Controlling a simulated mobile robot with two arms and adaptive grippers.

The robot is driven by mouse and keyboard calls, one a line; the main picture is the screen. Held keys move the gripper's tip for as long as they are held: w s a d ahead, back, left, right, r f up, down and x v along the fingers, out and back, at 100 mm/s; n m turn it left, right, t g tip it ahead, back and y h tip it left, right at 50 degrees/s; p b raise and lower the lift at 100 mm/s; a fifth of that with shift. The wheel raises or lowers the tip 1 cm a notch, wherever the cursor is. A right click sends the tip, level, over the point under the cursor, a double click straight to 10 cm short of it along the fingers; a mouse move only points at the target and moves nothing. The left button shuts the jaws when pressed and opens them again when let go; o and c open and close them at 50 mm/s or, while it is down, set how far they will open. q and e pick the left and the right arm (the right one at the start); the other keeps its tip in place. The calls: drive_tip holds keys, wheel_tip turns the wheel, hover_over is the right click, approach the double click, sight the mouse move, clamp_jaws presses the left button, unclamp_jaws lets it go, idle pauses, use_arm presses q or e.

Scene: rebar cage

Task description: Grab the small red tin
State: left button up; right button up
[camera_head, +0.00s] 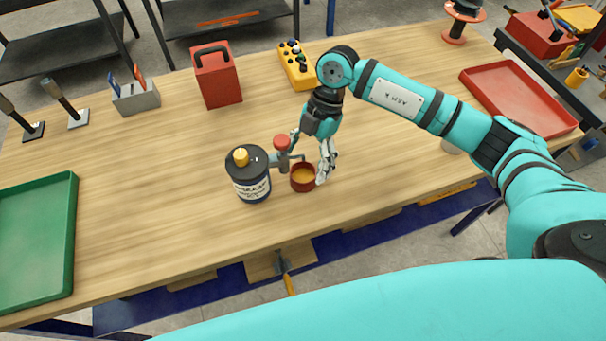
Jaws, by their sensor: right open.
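The small red tin (302,178) stands on the wooden table near its front edge, with an orange-yellow inside or top. My right gripper (311,164) is open just above and behind it. One finger is close along the tin's right side and the other is behind it at the left. Whether a finger touches the tin cannot be told. My left gripper is not in view.
A dark bottle with a yellow cap (249,174) stands close left of the tin. A red-knobbed grey object (281,152) sits between it and my gripper. A green tray (35,240) lies far left, a red tray (518,98) right. The table centre-left is clear.

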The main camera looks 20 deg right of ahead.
sight(303, 173)
drive_tip(key=p+x, duration=0.1)
drive_tip(key=x, duration=0.3)
drive_tip(key=shift+d+f, duration=0.1)
drive_tip(key=shift+f, duration=0.05)
drive_tip(key=shift+c, duration=0.4)
drive_tip(key=c, duration=1.2)
